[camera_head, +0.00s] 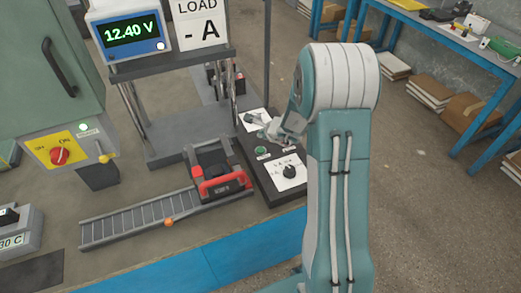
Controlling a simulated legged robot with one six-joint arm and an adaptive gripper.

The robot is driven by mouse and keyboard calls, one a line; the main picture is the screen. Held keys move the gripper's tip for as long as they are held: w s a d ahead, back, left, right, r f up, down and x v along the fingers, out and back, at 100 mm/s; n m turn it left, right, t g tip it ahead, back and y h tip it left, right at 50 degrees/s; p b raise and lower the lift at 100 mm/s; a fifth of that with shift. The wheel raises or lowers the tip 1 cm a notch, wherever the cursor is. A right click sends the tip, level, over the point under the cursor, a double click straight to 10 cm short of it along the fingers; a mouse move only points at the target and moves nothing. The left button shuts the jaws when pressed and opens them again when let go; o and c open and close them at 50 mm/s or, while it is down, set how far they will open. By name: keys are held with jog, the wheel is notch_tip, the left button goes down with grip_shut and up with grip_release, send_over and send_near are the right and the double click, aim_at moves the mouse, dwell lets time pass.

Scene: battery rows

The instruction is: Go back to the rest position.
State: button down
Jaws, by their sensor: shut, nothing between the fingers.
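My arm rises through the right middle of the camera_head view and bends at a large rounded joint at the top. My gripper (270,132) is small and grey, partly hidden by the arm. It is over the dark control panel (268,192), near a white card (255,120) and above a green button (262,152). It is shut and holds nothing. I cannot tell whether it touches the panel. A black knob (289,171) on a white label sits nearer on the panel.
A battery with a red handle (226,184) stands at the right end of a roller track (140,218). A meter reading 12.40 V (131,33) and a LOAD sign (204,30) stand behind. A green cabinet (50,70) is at left.

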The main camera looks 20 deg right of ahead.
dwell(0.7)
jog(key=s+a+r+n+g+y, duration=0.1)
jog(key=s+a+r+n+y, duration=0.1)
jog(key=s+a+r+n, duration=0.6)
jog(key=s+a+r+n+g+y, duration=0.1)
jog(key=s+a+r+n+y, duration=0.15)
jog(key=a+r+n, duration=0.55)
jog(key=s+d+r+n+h, duration=0.1)
jog(key=s+r+n+h, duration=0.1)
jog(key=s, duration=0.5)
jog(key=s+d+r+n+g+h, duration=0.1)
jog(key=s+r+n+h, duration=0.1)
jog(key=s, duration=0.5)
jog(key=s+d+r+n+h, duration=0.2)
jog(key=s+r+n, duration=0.1)
jog(key=s, duration=0.5)
jog(key=shift+r+n, duration=0.15)
jog(key=shift+n, duration=0.75)
dwell(0.3)
